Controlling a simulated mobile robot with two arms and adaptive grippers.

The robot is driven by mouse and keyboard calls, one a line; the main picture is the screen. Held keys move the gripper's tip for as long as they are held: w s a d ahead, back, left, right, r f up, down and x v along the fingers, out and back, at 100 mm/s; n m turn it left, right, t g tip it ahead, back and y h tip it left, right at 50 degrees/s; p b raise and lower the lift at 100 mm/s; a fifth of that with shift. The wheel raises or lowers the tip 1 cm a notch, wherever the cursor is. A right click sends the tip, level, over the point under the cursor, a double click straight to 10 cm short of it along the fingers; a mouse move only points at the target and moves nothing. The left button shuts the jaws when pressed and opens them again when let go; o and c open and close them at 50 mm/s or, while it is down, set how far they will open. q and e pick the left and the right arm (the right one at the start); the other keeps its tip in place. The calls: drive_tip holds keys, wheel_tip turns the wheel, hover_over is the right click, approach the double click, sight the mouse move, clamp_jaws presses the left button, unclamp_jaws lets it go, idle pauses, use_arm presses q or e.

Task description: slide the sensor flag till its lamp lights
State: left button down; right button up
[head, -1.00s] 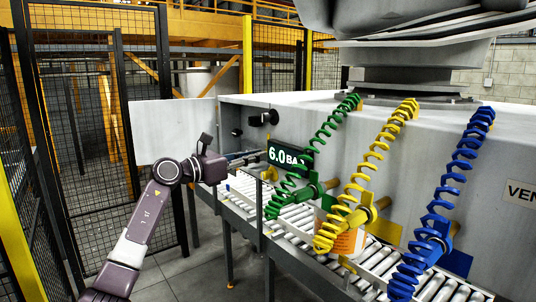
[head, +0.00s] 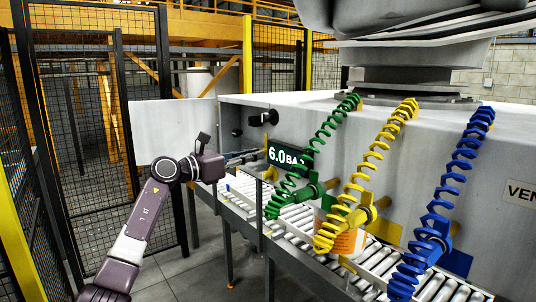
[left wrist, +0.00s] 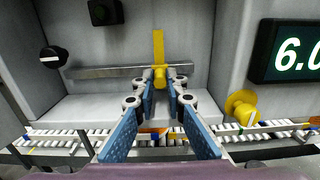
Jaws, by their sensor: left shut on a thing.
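The yellow sensor flag (left wrist: 158,47) stands upright on a grey horizontal rail (left wrist: 105,71) on the machine's front wall, in the left wrist view. My left gripper (left wrist: 160,82) is shut on the lower part of the flag, with one blue-padded finger on either side. In the head view my left gripper (head: 236,160) reaches in front of the machine, its fingers small and partly hidden. My right gripper is not in view.
A black knob (left wrist: 53,57) is left of the rail. A yellow fitting (left wrist: 242,107) and a pressure display (head: 287,156) are to the right. A roller conveyor (head: 295,220) runs below, with a pail (head: 347,243) on it. Green, yellow and blue coiled hoses hang at right.

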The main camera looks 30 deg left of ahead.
use_arm(q)
drive_tip(key=shift+w+a, duration=0.35)
drive_tip(key=shift+a, duration=0.5)
idle(0.7)
drive_tip(key=c, duration=1.9)
unclamp_jaws()
drive_tip(key=shift+v, duration=6)
